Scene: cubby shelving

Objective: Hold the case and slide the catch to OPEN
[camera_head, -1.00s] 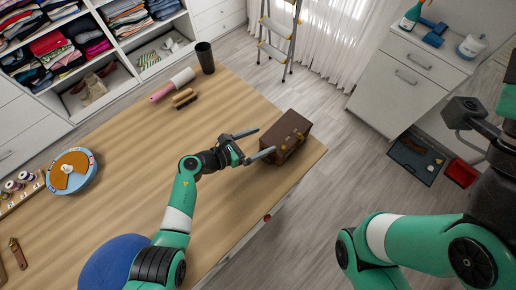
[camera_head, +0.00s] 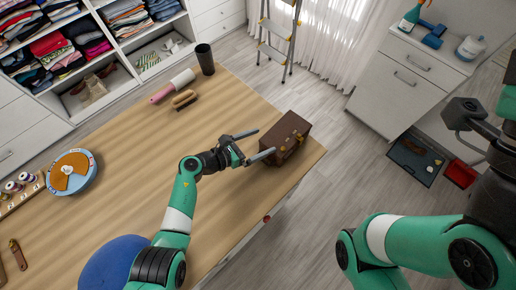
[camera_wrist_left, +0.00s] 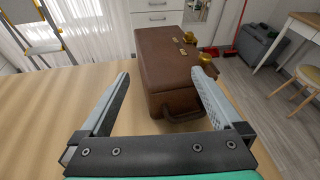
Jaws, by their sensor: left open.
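The brown case (camera_head: 283,131) stands near the right corner of the wooden table, with brass-coloured fittings on its right side. In the left wrist view the case (camera_wrist_left: 157,62) shows its lid, a dark handle (camera_wrist_left: 184,116) and brass fittings (camera_wrist_left: 206,57) by its right edge. My left gripper (camera_head: 254,144) is open beside the case's near left side, its fingers pointing at it. In the wrist view the open fingers (camera_wrist_left: 163,76) frame the case, the right finger overlapping its lower right part. I cannot tell whether they touch. The catch's position is too small to read. My right gripper's fingers are not visible.
A brush (camera_head: 184,99), a lint roller (camera_head: 172,86) and a dark cup (camera_head: 205,58) lie towards the back. A blue ball (camera_head: 112,262) is at the front. Beyond the table's right edge is open floor.

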